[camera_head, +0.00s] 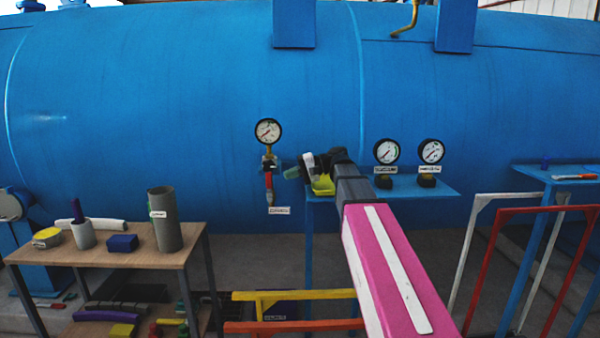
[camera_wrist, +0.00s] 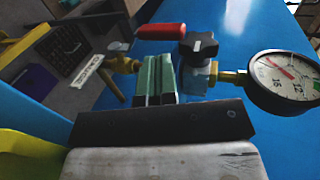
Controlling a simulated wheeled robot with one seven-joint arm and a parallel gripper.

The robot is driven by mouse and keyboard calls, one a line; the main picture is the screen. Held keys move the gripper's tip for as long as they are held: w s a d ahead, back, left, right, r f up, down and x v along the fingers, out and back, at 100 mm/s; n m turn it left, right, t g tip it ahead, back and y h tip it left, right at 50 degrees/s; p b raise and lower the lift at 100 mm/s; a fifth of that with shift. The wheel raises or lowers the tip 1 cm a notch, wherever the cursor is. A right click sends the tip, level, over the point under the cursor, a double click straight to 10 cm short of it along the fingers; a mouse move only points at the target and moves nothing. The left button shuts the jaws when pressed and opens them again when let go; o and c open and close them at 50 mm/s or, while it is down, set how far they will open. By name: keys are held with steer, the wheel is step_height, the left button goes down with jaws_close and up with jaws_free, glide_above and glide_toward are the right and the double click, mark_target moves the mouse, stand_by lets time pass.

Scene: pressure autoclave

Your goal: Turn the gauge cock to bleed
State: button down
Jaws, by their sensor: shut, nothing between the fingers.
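A round white dial gauge (camera_head: 268,131) stands on a valve assembly in front of the blue vessel. In the wrist view the gauge (camera_wrist: 285,80) is at the right, joined by a brass fitting to a pale blue-grey cock body (camera_wrist: 198,76). A black lobed knob (camera_wrist: 199,46) with a white mark sits on that body. A red handle (camera_wrist: 162,31) lies beside the knob; in the head view it hangs below the gauge (camera_head: 268,183). My gripper (camera_head: 291,173) is shut and empty, just right of the assembly. Its green fingertips (camera_wrist: 158,62) appear beside the cock body; contact is unclear.
Two more gauges (camera_head: 386,151) (camera_head: 431,151) stand on a blue shelf (camera_head: 440,190) right of my arm. A wooden bench (camera_head: 110,256) with containers is at lower left. Yellow and orange rails (camera_head: 290,295) stand below. A small white label (camera_head: 279,210) is under the red handle.

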mark_target(269, 187)
steer(key=shift+x, duration=1.9)
steer(key=shift+a, duration=0.1)
steer(key=shift+a+r, duration=0.15)
steer(key=shift+a, duration=0.4)
steer(key=shift+d+r, duration=0.1)
